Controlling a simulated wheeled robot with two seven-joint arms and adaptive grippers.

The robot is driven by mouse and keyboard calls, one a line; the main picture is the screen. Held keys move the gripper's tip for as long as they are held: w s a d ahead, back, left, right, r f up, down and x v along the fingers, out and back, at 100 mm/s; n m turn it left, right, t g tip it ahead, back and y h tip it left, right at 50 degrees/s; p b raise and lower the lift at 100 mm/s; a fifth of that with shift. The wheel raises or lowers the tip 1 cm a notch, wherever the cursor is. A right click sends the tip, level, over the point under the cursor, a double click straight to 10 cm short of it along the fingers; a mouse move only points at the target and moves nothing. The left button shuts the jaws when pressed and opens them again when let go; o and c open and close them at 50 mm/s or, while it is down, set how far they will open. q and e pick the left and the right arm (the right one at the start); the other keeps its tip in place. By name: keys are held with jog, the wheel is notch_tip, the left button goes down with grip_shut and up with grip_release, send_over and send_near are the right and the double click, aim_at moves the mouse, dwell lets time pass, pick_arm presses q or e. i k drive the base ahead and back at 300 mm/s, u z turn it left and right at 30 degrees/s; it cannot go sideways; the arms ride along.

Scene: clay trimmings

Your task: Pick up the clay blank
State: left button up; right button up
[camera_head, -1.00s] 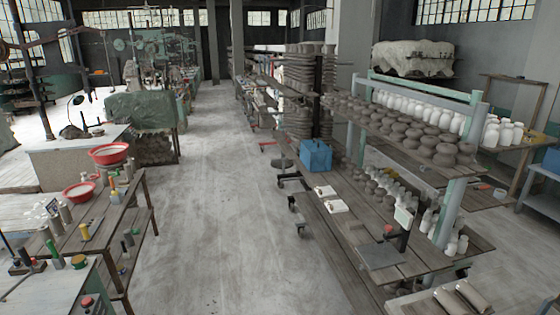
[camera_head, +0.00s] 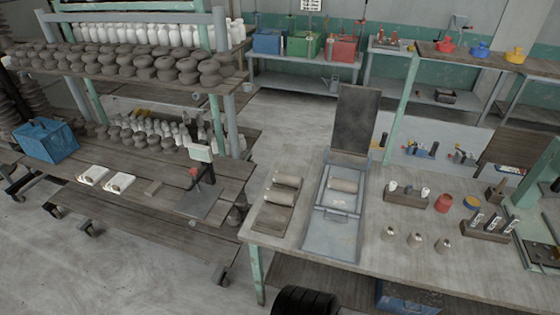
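Two pale grey-brown clay cylinders lie on a dark wooden board (camera_head: 265,219) at the left end of the worktable: an upper clay blank (camera_head: 287,180) and a lower clay blank (camera_head: 278,196). A third, similar clay blank (camera_head: 343,185) lies in a shallow grey metal tray (camera_head: 330,236) just to the right of the board. I cannot tell which of them the task means.
A dark upright panel (camera_head: 355,120) stands behind the tray. Small bottles, a red jar (camera_head: 444,203) and wooden holders stand on the worktable (camera_head: 365,262) to the right. A shelf rack (camera_head: 150,80) with pots is at left. Open floor (camera_head: 120,265) lies at bottom left.

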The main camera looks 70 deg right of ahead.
aim_at(344, 184)
jog(key=z, duration=3.6)
